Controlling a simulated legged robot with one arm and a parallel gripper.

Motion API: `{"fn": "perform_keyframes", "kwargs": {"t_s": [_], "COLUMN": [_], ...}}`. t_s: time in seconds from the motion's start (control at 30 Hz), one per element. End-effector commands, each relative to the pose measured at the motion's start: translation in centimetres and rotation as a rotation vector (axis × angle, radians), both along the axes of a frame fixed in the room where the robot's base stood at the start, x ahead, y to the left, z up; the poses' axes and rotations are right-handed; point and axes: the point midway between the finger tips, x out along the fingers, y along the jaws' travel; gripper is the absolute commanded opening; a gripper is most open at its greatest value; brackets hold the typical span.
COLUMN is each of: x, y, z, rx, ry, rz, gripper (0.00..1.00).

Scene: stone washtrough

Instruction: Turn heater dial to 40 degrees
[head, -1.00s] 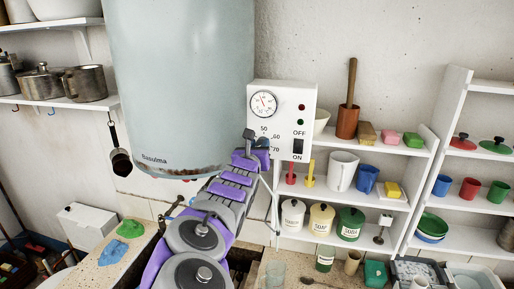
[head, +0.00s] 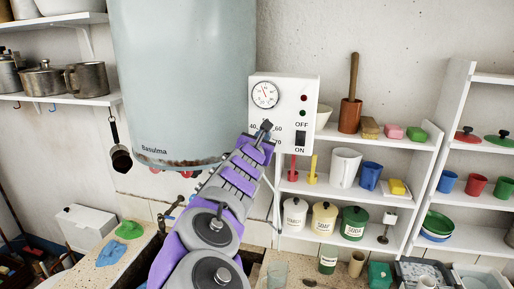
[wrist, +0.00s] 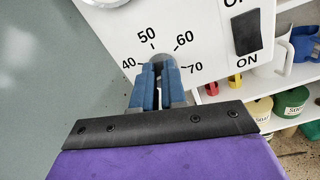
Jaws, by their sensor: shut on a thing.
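The white heater control box (head: 285,85) hangs beside the large pale heater tank (head: 185,75). My gripper (head: 266,127) reaches up to the lower left of the box. In the wrist view its blue fingers (wrist: 157,82) are shut on the small grey heater dial (wrist: 162,58), mostly hidden between them. The printed marks 40, 50, 60 and 70 fan around the dial in the wrist view. The fingers point up between 50 and 60. I cannot make out the dial's own pointer.
A black rocker switch (head: 300,139) marked OFF and ON sits right of the dial. A round gauge (head: 265,95) is above it. White shelves (head: 385,208) with cups and canisters stand close on the right. Open wall lies above the shelves.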

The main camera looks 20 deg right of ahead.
Motion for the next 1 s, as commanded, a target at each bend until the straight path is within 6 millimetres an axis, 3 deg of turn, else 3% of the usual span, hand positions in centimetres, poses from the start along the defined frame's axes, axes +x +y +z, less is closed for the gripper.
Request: {"fn": "perform_keyframes", "kwargs": {"t_s": [0.03, 0.5, 1.0], "x": [0.07, 0.27, 0.46], "y": [-0.45, -0.37, -0.05], "z": [-0.81, -0.85, -0.61], "rx": [0.042, 0.375, 0.526], "ry": [-0.022, -0.245, -0.347], "rz": [-0.005, 0.000, 0.006], "gripper": [0.00, 0.00, 0.00]}}
